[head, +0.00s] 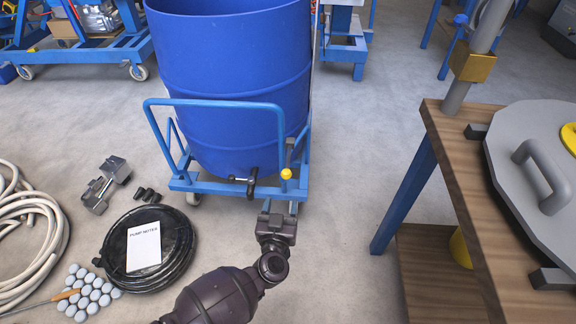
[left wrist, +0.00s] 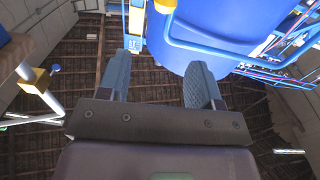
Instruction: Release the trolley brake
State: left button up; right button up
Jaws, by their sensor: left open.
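The blue trolley (head: 215,185) stands on the floor and carries a large blue drum (head: 230,80). At its near edge are a yellow knob (head: 286,174) and a black handle (head: 252,182); I cannot tell which one is the brake. My left gripper (head: 280,208) is open, low in front of the trolley's near right corner, just below the yellow knob. In the left wrist view, the open fingers (left wrist: 160,65) have nothing between them. The trolley frame (left wrist: 210,48) shows beyond them, with a yellow part (left wrist: 165,5) at the top edge. My right gripper is out of view.
A wooden bench (head: 455,165) with a grey lid (head: 530,150) stands at right. A coiled black hose (head: 175,262), a notes sheet (head: 143,246), metal parts (head: 105,185) and a pale hose (head: 30,225) lie at left. The floor between trolley and bench is clear.

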aim_at(286, 177)
pick_arm(q)
jog(key=shift+y, duration=0.3)
jog(key=w+b, duration=0.1)
jog(key=w, duration=0.2)
jog(key=w+f+b, duration=0.1)
jog(key=w, duration=0.3)
jog(key=w+b, duration=0.1)
jog(key=w, duration=0.3)
jog(key=shift+w+f+b, duration=0.2)
jog(key=shift+b, duration=0.2)
jog(key=shift+w+r, duration=0.2)
jog(key=shift+w, duration=0.4)
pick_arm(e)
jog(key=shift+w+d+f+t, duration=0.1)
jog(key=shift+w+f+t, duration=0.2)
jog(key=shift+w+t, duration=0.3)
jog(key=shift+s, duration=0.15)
pick_arm(q)
grip_shut()
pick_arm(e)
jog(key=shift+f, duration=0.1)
